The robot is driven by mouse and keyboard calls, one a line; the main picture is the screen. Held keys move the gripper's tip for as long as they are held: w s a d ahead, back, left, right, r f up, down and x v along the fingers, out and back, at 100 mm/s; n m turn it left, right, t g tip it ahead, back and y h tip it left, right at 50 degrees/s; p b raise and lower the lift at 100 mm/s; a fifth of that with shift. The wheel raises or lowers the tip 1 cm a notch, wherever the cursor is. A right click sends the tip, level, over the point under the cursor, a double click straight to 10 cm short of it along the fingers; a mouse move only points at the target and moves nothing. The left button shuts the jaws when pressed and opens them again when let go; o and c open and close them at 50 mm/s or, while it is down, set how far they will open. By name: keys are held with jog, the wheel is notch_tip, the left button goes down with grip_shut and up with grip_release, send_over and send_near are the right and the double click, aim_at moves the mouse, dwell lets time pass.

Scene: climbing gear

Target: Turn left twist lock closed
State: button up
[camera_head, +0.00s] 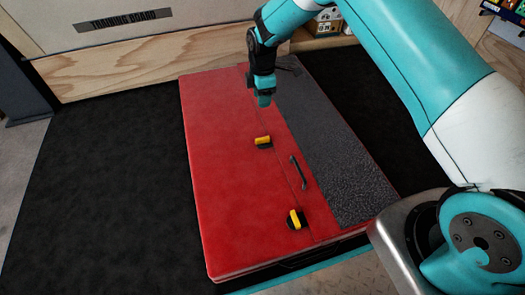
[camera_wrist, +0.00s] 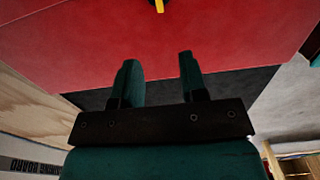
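A red crash pad (camera_head: 222,180) lies flat on the dark mat. Two twist locks with yellow bars on black bases sit on its seam. The far twist lock (camera_head: 263,141) has its bar lying crosswise in the picture. The near twist lock (camera_head: 296,218) has its bar more upright, roughly along the seam. I cannot tell which one is called left. My gripper (camera_head: 264,99) points down over the pad's far part, beyond the far lock and apart from it. In the wrist view my gripper (camera_wrist: 158,65) is open and empty; a yellow bar (camera_wrist: 159,5) shows at the top edge.
A black handle (camera_head: 298,172) lies between the locks, beside a dark grey textured strip (camera_head: 320,150). A wooden board with a training sign (camera_head: 122,20) stands behind the pad. The black mat (camera_head: 110,165) to the left is clear.

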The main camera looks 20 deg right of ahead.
aim_at(263, 138)
notch_tip(263, 138, down, 19)
jog(key=b, duration=1)
jog(key=shift+w+d, duration=0.1)
jog(key=shift+w, duration=0.05)
grip_shut()
